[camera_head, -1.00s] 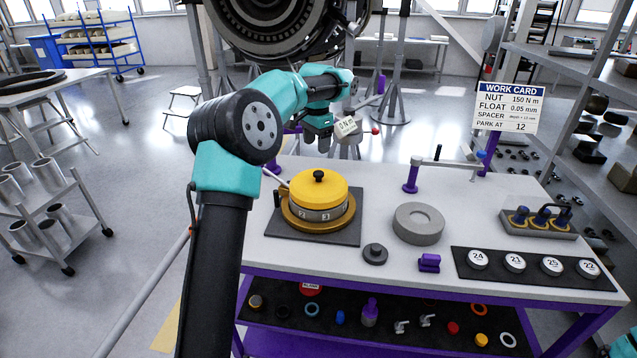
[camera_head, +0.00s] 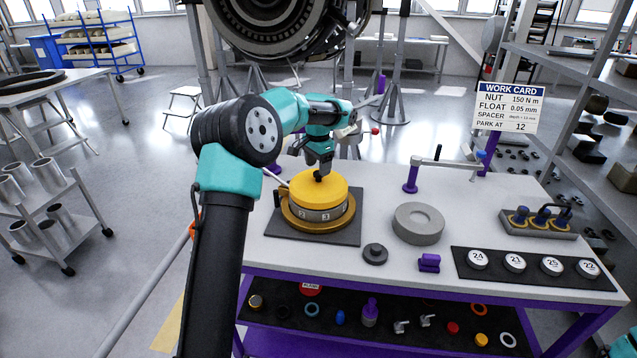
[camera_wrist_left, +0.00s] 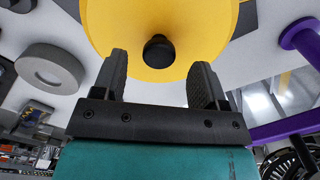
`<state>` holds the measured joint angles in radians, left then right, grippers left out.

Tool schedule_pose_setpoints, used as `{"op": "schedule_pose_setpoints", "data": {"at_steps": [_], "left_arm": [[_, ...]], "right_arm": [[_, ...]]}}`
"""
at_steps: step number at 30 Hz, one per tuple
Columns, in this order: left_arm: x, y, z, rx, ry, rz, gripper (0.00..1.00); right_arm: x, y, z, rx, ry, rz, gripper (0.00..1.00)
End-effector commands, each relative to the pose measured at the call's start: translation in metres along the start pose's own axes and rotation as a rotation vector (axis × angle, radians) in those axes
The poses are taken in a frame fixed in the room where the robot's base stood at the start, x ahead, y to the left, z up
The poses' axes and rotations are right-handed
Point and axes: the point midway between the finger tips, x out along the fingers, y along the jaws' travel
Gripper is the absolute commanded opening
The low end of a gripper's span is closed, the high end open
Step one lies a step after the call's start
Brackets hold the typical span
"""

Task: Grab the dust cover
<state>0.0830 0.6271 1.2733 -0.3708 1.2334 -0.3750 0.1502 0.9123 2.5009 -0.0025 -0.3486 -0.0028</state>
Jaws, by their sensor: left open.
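The dust cover (camera_head: 318,190) is a yellow disc with a black knob on top. It sits on a numbered ring and gold base on a dark square plate (camera_head: 345,238) on the bench. My left gripper (camera_head: 320,173) is over the cover, close to its knob. In the left wrist view the cover (camera_wrist_left: 160,62) fills the top middle, and its black knob (camera_wrist_left: 158,50) lies in line with the gap between the fingers of my open, empty left gripper (camera_wrist_left: 162,68). I cannot tell whether the fingers touch the cover. My right gripper is not in view.
A grey ring (camera_head: 419,224) and a small dark knobbed disc (camera_head: 375,254) stand right of the cover. A purple block (camera_head: 429,263) and a black strip with numbered discs (camera_head: 515,263) are farther right. A purple post (camera_head: 411,178) with a bar stands behind.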

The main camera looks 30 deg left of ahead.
Motion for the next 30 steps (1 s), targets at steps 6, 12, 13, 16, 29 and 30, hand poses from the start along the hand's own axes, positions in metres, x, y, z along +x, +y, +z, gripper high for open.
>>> {"op": "schedule_pose_setpoints", "data": {"at_steps": [6, 12, 13, 16, 29, 30], "left_arm": [[0.029, 0.001, -0.001, 0.000, -0.002, 0.001, 0.66], [0.034, 0.001, -0.002, -0.001, 0.001, 0.000, 0.66], [0.034, 0.001, -0.002, 0.000, 0.001, 0.000, 0.66], [0.034, 0.001, -0.002, 0.000, 0.000, 0.000, 0.66], [0.033, 0.001, -0.002, 0.000, 0.000, 0.000, 0.47], [0.033, 0.001, -0.002, 0.000, 0.000, 0.000, 0.43]], "right_arm": [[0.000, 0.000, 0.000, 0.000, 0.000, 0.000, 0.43], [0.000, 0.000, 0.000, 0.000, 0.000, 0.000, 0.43], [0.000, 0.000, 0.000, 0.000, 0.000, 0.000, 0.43], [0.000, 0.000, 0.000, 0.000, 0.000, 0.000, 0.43], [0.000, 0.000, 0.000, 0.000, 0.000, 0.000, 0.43], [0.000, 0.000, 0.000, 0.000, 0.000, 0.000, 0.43]]}}
